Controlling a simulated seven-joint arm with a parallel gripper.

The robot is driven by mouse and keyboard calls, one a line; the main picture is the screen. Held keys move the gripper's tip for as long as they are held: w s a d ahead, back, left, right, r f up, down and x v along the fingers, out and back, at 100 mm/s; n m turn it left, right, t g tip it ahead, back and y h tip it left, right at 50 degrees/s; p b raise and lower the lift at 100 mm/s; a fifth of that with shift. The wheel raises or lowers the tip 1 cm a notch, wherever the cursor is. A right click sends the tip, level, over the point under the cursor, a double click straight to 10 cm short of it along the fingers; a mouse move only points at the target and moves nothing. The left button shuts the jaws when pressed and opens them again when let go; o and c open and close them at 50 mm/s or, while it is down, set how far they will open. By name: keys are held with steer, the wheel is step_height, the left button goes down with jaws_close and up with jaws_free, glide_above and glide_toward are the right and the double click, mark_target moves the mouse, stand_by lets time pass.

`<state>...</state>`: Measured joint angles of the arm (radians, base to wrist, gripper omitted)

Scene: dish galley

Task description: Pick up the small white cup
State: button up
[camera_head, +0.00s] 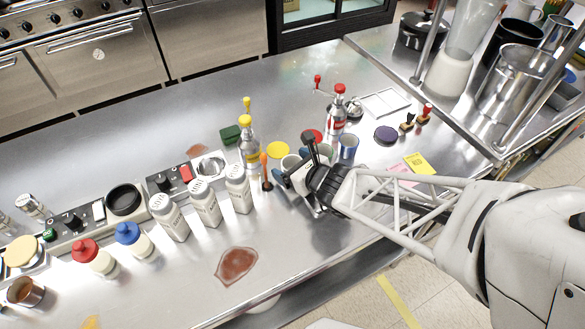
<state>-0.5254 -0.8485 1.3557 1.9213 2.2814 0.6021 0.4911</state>
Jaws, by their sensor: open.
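A small white cup (289,161) stands on the steel counter, just beyond my gripper. Only its upper part shows; my gripper hides the rest. My gripper (294,168) is low over the counter, close around or beside the cup. It is open, and I cannot tell whether a finger touches the cup. A pale greenish cup (327,151) stands just to the right, partly hidden by my arm. A blue-grey cup (348,146) stands right of that one.
A yellow-topped bottle (248,147), an orange-handled tool (265,172) and white shakers (238,189) stand close on the left. A red-topped bottle (336,112) stands behind. A brown spill (236,265) lies in front. The back counter is mostly clear.

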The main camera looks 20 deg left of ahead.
mark_target(294, 159)
steer(key=shift+c, duration=0.4)
steer(key=c, duration=0.9)
steer(key=shift+c, duration=0.2)
steer(key=shift+r, duration=0.1)
steer(key=shift+r, duration=0.75)
steer(key=shift+s+d+r, duration=0.15)
steer(key=shift+s+r, duration=0.05)
steer(key=shift+r, duration=0.3)
steer(key=shift+s+d+r, duration=0.1)
steer(key=shift+s+r, duration=0.05)
steer(key=shift+r, duration=0.3)
steer(key=s+d, duration=0.3)
steer(key=s, duration=0.1)
steer(key=s+d+r, duration=0.1)
steer(key=s+d, duration=0.2)
steer(key=s, duration=0.1)
steer(key=s+d, duration=0.3)
steer(key=s, duration=0.1)
steer(key=shift+s+r, duration=0.1)
steer(key=shift+r, duration=0.15)
